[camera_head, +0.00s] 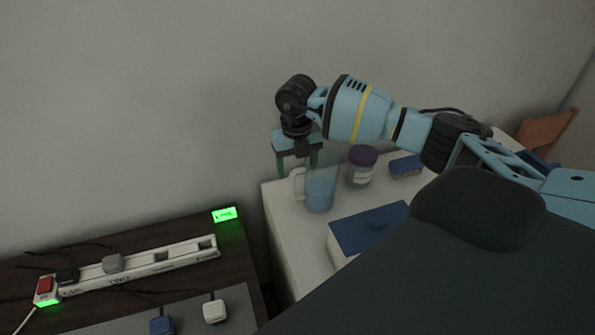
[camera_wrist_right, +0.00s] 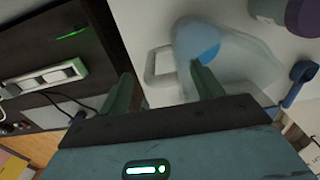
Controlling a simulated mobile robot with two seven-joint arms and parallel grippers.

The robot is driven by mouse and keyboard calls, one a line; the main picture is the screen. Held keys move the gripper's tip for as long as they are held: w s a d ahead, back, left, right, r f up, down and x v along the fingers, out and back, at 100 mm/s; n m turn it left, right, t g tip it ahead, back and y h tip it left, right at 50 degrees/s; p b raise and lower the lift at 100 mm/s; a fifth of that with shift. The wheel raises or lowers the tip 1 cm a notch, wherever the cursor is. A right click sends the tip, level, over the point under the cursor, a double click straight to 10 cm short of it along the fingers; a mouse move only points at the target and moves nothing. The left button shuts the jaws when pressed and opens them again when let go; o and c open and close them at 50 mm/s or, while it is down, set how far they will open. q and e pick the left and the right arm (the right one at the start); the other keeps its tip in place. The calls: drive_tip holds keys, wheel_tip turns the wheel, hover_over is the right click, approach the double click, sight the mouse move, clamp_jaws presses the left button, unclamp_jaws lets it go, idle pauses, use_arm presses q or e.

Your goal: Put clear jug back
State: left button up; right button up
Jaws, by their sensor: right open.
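The clear jug (camera_head: 320,190) with blue contents stands upright on the white surface, its handle on the left side. In the wrist view the jug (camera_wrist_right: 245,62) lies beyond my fingers. My right gripper (camera_head: 297,163) is open and points down over the handle side of the jug. In the wrist view the jug's handle (camera_wrist_right: 152,66) appears between the two fingertips of my right gripper (camera_wrist_right: 162,82), with one finger overlapping the jug body. I cannot tell whether they touch. My left gripper is not in view.
A purple-lidded jar (camera_head: 362,167) stands right of the jug. A blue-lidded box (camera_head: 370,228) is in front, and a blue item (camera_head: 405,166) lies behind right. A dark table (camera_head: 240,268) with a power strip (camera_head: 140,268) is at left, across a gap. The wall is close behind.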

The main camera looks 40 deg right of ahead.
wheel_tip(320, 180, up, 10)
idle(0.4)
idle(0.3)
drive_tip(key=shift+f, duration=0.1)
